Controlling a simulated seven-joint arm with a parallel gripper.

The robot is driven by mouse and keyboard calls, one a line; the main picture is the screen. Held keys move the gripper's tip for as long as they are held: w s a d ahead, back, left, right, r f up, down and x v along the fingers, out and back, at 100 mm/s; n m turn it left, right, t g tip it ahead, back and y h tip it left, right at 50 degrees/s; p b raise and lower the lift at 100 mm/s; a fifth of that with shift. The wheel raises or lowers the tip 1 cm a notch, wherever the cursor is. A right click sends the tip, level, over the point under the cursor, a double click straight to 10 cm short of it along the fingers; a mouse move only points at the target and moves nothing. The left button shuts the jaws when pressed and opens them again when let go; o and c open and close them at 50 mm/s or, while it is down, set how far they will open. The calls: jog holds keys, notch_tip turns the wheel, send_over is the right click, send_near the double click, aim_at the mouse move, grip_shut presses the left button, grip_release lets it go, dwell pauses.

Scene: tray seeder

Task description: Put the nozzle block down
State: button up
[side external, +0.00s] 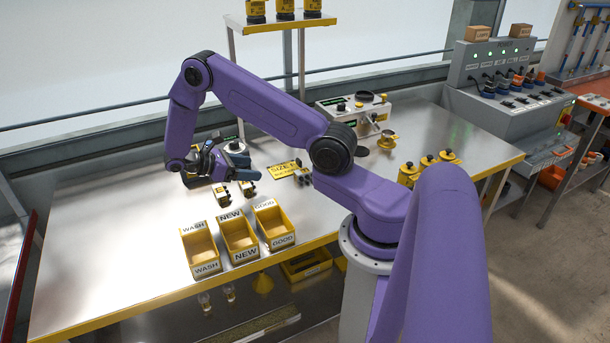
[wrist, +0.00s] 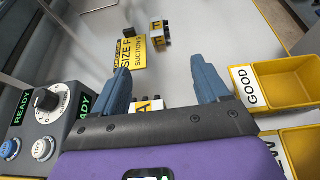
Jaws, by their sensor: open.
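My gripper (wrist: 165,88) is open, its two blue-grey fingers spread apart. In the wrist view a small block with a yellow label and a dark letter (wrist: 150,103) shows between the fingers, partly hidden by the gripper body. In the side view my gripper (side external: 238,180) is low over the left part of the steel table. Small yellow-and-white blocks, one at the left (side external: 222,195) and one at the right (side external: 248,188), sit on the table right by the fingers. I cannot tell which is the nozzle block, or whether a finger touches either.
Yellow WASH (side external: 207,269), NEW (side external: 245,254) and GOOD (side external: 282,241) bins stand in front. A yellow SIZE sign (side external: 284,171) and another small block (wrist: 160,33) lie farther along. A grey dial unit with READY labels (wrist: 62,101) stands close on the other side.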

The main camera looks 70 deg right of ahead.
aim_at(304, 172)
jog(key=shift+s+d+f+g, duration=0.3)
jog(key=shift+d+f, duration=0.15)
jog(key=shift+d, duration=0.3)
jog(key=x, duration=1.7)
jog(key=shift+d+r, duration=0.1)
jog(key=c, duration=1.3)
jog(key=shift+o, duration=0.2)
jog(key=shift+r, duration=0.2)
